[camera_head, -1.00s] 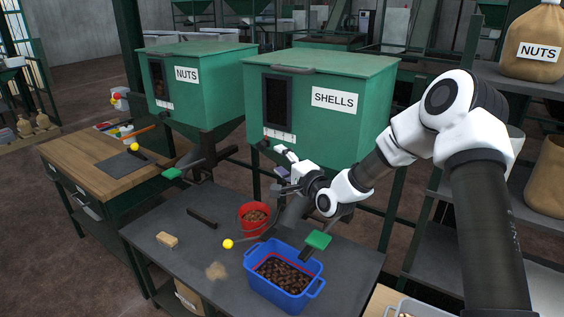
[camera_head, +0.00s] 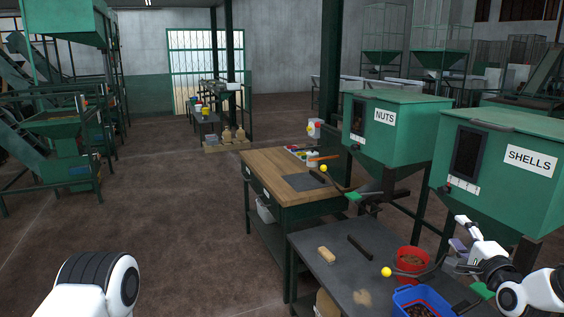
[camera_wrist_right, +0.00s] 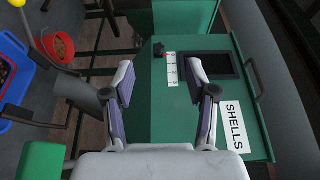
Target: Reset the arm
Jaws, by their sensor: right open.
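My right arm comes in at the lower right of the head view. Its gripper (camera_head: 460,238) is in front of the green SHELLS hopper (camera_head: 490,160), near its lower front. In the right wrist view the gripper (camera_wrist_right: 160,76) has its two purple-padded fingers spread with nothing between them. The SHELLS hopper (camera_wrist_right: 225,145) shows beyond the fingers, with its dark window and a black knob. A white joint of my left arm shows at the lower left of the head view; the left gripper is out of view.
Open floor lies left of the tables.

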